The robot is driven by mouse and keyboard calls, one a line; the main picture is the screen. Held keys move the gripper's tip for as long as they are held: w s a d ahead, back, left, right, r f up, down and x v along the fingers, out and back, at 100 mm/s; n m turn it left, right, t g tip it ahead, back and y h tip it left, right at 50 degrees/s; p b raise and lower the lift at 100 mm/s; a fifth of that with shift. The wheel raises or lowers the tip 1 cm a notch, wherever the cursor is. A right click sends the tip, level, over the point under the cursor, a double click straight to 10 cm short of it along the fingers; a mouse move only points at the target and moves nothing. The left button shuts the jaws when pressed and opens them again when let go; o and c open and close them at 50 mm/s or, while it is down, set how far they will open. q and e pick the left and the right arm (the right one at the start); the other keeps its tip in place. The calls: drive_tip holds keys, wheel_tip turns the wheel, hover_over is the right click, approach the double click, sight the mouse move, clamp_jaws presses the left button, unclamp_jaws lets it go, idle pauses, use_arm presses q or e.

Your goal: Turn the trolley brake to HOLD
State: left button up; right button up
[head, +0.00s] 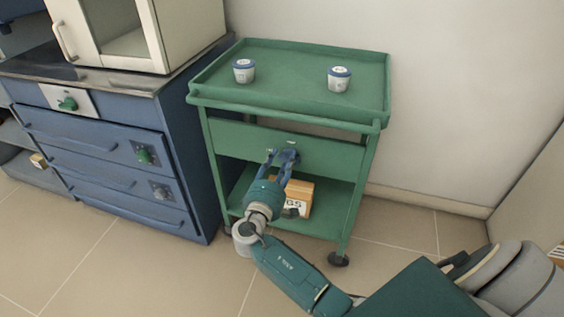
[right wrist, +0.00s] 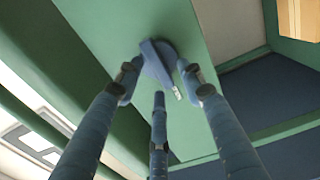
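The green trolley (head: 285,105) stands against the wall, with a green front panel (head: 235,140) below its top tray. In the right wrist view, a blue round knob with a raised bar (right wrist: 158,58), apparently the brake knob, sits on this green panel. A small pale label mark (right wrist: 177,93) is beside the bar. My right gripper (head: 281,158) is at the panel; its blue fingers (right wrist: 158,82) are spread around the knob, one on each side and one below. I cannot tell whether they touch it. The fingers hide the knob in the head view. My left gripper is not in view.
Two lidded pots (head: 244,71) (head: 339,79) stand on the top tray. A cardboard box (head: 298,197) lies on the lower shelf behind my right arm. A blue drawer cabinet (head: 105,165) with a cream furnace (head: 180,25) on it is close at left. Floor is clear in front.

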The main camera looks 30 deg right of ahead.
drive_tip(key=v, duration=1.2)
idle(0.3)
